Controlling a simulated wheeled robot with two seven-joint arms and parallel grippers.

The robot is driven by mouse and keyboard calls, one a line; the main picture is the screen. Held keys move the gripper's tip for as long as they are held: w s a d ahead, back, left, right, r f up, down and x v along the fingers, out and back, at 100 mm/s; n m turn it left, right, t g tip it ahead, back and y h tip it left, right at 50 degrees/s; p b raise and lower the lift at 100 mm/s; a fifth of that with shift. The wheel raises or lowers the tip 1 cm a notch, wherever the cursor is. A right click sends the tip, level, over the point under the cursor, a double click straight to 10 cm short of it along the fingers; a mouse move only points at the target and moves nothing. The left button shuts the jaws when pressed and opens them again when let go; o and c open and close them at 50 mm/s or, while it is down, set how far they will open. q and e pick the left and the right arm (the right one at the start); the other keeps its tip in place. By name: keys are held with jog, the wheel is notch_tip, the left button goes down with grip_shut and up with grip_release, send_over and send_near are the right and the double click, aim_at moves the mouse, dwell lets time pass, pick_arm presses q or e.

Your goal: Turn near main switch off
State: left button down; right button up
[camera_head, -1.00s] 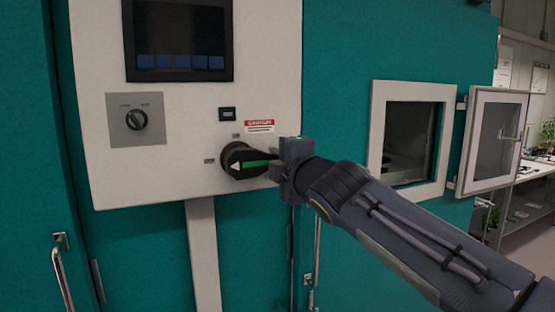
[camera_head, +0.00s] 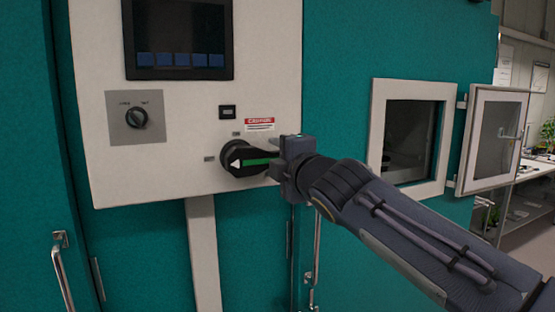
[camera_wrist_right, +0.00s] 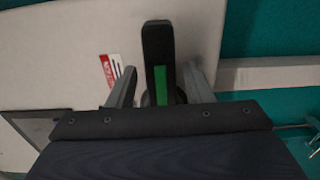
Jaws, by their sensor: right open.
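The main switch (camera_head: 240,159) is a black rotary handle with a green bar and a white arrow, low on the white control panel (camera_head: 185,180). Its arrow points left in the head view and its handle lies roughly level. My right gripper (camera_head: 274,163) is at the handle's right end. In the right wrist view the handle (camera_wrist_right: 158,60) stands between the two grey fingers (camera_wrist_right: 160,90), which are open, with gaps visible on both sides. The handle's base is mostly hidden there. My left gripper is not in view.
Above are a dark screen (camera_head: 178,45), a smaller selector knob (camera_head: 137,118) and a red-and-white caution label (camera_head: 259,124). To the right, a window (camera_head: 410,140) has its small door (camera_head: 492,140) swung open. A metal door handle (camera_head: 65,270) is at lower left.

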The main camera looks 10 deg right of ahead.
jog(key=b+v, duration=0.2)
jog(key=v, duration=0.5)
jog(key=shift+s+b, duration=0.15)
jog(key=shift+b, duration=0.25)
